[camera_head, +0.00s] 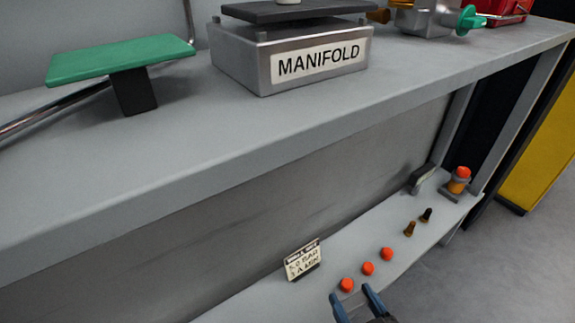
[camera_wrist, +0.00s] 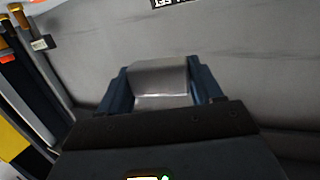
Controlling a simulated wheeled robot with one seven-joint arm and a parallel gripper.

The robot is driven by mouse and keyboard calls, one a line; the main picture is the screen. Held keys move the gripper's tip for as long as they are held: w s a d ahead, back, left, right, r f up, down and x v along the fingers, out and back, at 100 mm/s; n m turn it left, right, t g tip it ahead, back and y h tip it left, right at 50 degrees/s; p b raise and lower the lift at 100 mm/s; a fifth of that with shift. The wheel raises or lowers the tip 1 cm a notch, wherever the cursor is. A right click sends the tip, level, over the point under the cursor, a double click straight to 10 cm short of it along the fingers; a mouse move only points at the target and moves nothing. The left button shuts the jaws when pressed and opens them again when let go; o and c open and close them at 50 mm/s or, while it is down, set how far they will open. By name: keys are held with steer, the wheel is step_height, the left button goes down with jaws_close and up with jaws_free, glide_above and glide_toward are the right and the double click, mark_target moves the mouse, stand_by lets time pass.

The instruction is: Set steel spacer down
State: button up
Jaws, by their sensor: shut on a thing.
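The steel spacer (camera_wrist: 160,82) is a grey metal block with a smooth, rounded-looking face. It sits between the two blue fingers of my gripper (camera_wrist: 160,88) in the wrist view, and the fingers are shut on it. In the head view my gripper (camera_head: 353,294) shows at the bottom edge, over or in front of the lower shelf (camera_head: 325,290). I cannot make out the spacer in that view, nor whether it touches the shelf.
Several orange-red caps (camera_head: 368,268) stand in a row on the lower shelf near my gripper. A small printed sign (camera_head: 303,260) stands behind them. The manifold block (camera_head: 290,62) stands on the upper bench.

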steer(key=w+d+r+m+h, duration=0.35)
steer(key=w+d+r, duration=0.25)
steer(key=d, duration=0.2)
step_height(320, 180, up, 14)
steer(key=s+p, duration=0.2)
steer(key=p, duration=2.2)
steer(key=shift+n+t+h+p, duration=0.35)
steer(key=shift+t, duration=0.05)
